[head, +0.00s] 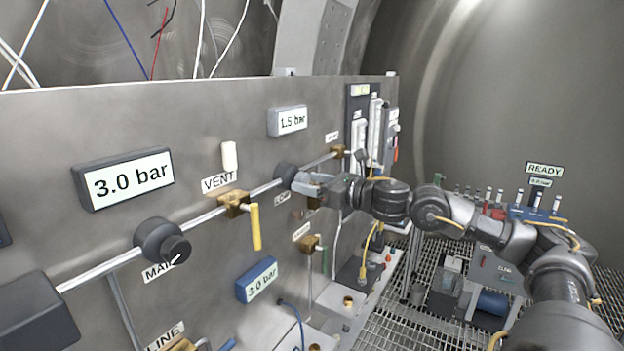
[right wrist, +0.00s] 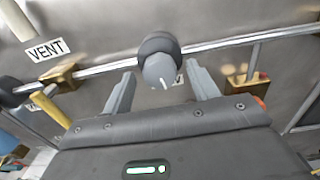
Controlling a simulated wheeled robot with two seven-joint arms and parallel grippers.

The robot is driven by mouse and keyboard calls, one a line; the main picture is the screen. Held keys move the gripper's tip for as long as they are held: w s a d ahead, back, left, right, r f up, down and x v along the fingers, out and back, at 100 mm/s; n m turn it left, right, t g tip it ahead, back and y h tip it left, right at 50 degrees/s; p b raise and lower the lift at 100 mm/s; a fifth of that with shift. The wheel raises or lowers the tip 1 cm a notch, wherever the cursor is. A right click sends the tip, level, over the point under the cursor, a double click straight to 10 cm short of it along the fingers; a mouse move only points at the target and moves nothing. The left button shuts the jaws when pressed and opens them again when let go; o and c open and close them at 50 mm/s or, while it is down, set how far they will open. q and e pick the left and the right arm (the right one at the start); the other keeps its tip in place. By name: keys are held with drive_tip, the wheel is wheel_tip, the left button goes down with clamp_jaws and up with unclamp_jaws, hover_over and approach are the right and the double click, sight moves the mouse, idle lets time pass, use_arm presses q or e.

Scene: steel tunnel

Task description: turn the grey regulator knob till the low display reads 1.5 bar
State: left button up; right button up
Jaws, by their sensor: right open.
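The grey regulator knob (right wrist: 161,70) sits on a dark round body on the pipe. In the right wrist view it lies just beyond and between the tips of my right gripper (right wrist: 158,82), which is open, with a finger on each side and no clear contact. In the head view the regulator (head: 287,176) is partly hidden by my right gripper (head: 300,184). A light pointer line shows on the knob's face. The low display (head: 288,121) above it reads 1.5 bar. My left gripper is not in view.
Left along the pipe are a brass vent valve (head: 234,204) with a yellow lever and the dark main regulator (head: 162,241). The main display (head: 124,180) reads 3.0 bar, and a blue gauge (head: 257,280) below reads 3.0 bar. A brass valve (head: 311,244) sits below my right gripper.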

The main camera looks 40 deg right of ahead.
drive_tip(key=c, duration=1)
drive_tip(key=shift+m+b, duration=0.4)
drive_tip(key=shift+b, duration=0.15)
drive_tip(key=o, duration=1)
